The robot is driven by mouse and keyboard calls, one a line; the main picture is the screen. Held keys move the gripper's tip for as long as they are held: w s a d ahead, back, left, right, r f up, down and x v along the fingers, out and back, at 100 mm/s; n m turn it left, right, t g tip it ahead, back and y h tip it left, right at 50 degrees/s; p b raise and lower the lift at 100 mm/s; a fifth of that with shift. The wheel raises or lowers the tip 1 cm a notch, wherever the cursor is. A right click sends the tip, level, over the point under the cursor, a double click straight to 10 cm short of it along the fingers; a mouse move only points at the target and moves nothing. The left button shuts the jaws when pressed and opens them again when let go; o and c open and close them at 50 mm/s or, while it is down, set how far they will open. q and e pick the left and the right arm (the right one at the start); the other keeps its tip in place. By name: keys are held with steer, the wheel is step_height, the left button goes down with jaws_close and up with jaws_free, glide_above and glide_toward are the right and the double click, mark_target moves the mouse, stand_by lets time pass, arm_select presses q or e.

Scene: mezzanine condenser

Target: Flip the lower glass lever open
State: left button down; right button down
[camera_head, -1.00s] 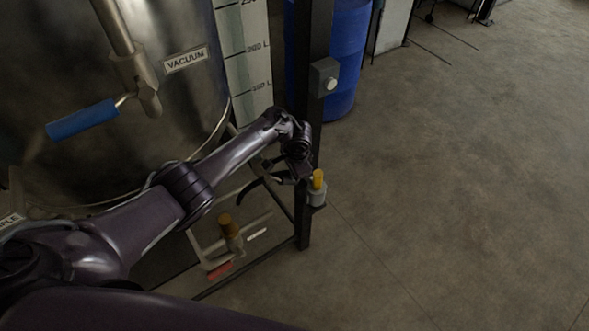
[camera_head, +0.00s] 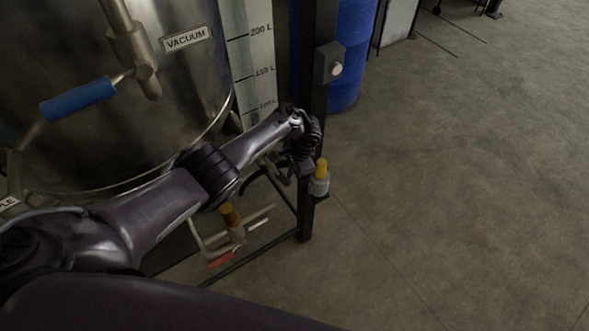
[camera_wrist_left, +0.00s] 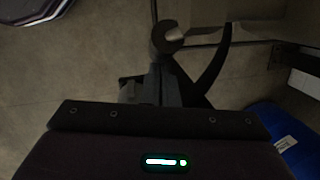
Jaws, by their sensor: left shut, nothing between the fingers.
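The level glass scale (camera_head: 256,60) stands beside the steel tank (camera_head: 120,140), and its lower end is hidden behind my left arm. I cannot clearly make out the lower glass lever. My left gripper (camera_head: 285,172) is beside the dark post, below the scale; it is small and dark there. In the left wrist view my left gripper (camera_wrist_left: 165,88) is shut and empty, just below a round pipe end (camera_wrist_left: 168,38). I cannot tell whether they touch. A curved black strip (camera_wrist_left: 216,68) lies right of the fingers; I cannot tell what it belongs to. My right gripper is out of view.
A dark post (camera_head: 308,215) carries a grey box (camera_head: 328,62) and a yellow-topped fitting (camera_head: 320,180) close to my gripper. A blue-handled valve (camera_head: 78,100) is at left. A red handle (camera_head: 220,258) and brown knob (camera_head: 229,215) sit low. Open floor lies right.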

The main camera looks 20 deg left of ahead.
arm_select(q)
steer(key=shift+s+a+f+p, duration=0.35)
steer(key=shift+s+a+f, duration=0.3)
steer(key=shift+s+f, duration=0.15)
steer(key=shift+a+f, duration=0.1)
stand_by(0.4)
steer(key=p+v, duration=0.2)
steer(key=v, duration=0.6)
stand_by(0.4)
